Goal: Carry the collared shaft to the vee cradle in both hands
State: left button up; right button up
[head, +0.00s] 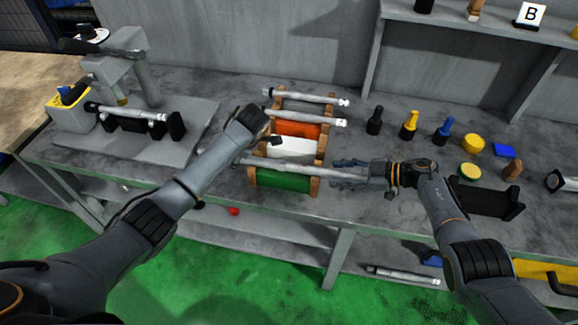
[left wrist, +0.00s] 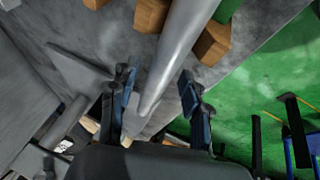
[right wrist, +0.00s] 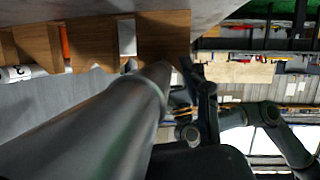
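A long grey shaft (head: 300,168), probably the collared one, lies across the front of a wooden-sided rack (head: 252,179). My left gripper (head: 268,138) is above its left part. In the left wrist view, the open left fingers (left wrist: 158,98) stand on either side of the shaft (left wrist: 178,50), with gaps. My right gripper (head: 345,173) is at the shaft's right end, fingers spread around it. In the right wrist view the shaft (right wrist: 80,140) fills the foreground and hides one finger. A black two-ended cradle (head: 490,200) stands empty at the right; it may be the vee cradle.
Other shafts (head: 305,96) (head: 307,117) lie on the rack behind. A shaft on black blocks (head: 175,126) stands at the left, near a grey machine (head: 115,75).

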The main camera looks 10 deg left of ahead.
pick_arm(q)
grip_shut()
pick_arm(e)
grip_shut()
pick_arm(q)
jog(key=shift+w+r, duration=0.15)
jog(key=shift+r, duration=0.1)
pick_arm(e)
jog(key=shift+w+r, duration=0.15)
jog(key=shift+r, duration=0.2)
pick_arm(q)
jog(key=shift+r, duration=0.1)
pick_arm(e)
jog(key=shift+r, duration=0.1)
